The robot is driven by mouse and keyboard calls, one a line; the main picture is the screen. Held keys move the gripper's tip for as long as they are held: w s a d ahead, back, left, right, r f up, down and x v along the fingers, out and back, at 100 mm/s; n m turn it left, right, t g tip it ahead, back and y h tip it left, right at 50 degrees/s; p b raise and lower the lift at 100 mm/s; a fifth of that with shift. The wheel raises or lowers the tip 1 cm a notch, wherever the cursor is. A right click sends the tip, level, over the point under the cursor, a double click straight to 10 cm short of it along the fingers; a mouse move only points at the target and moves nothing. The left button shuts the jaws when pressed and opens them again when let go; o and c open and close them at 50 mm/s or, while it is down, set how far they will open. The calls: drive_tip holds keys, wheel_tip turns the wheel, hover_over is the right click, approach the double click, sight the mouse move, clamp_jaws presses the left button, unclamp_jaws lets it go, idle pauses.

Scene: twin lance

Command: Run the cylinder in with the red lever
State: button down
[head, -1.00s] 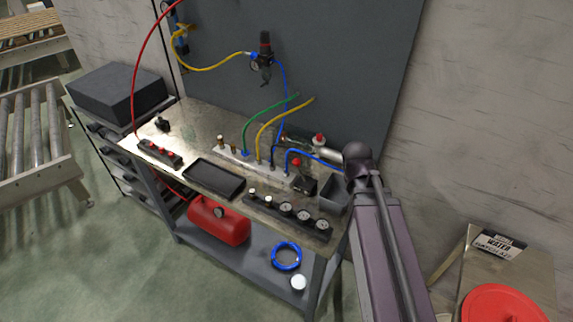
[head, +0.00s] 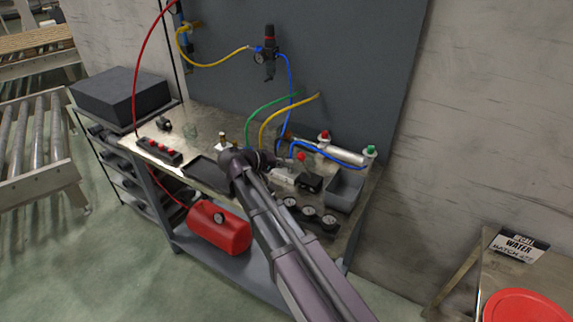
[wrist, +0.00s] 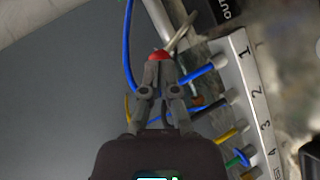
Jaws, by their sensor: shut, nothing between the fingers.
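The red lever (head: 301,156) shows as a red knob above a small black block on the bench. In the wrist view its red knob (wrist: 158,56) is at the tips of my gripper (wrist: 160,64), on a pale stalk slanting up and right. My fingers are shut and empty; whether they touch the knob I cannot tell. The silver cylinder (head: 343,154) lies at the back right of the bench, with a red-topped post at its left and a green-topped one at its right. Its body partly shows at the top of the wrist view (wrist: 158,18). How far its rod is out is unclear.
A numbered manifold (wrist: 243,98) with blue, yellow and green hoses lies right of my fingers in the wrist view. A grey bin (head: 344,188) and gauge row (head: 310,212) stand near the front. My arm hides part of the bench and the black tray (head: 205,172).

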drive_tip(key=a+r+t+h+b, duration=0.1)
drive_tip(key=a+r+t+b, duration=0.1)
drive_tip(key=a, duration=0.9)
drive_tip(key=shift+n+t+h, duration=0.3)
drive_tip(key=shift+n+t, duration=0.1)
drive_tip(key=shift+t, duration=0.3)
drive_tip(key=shift+d, duration=0.1)
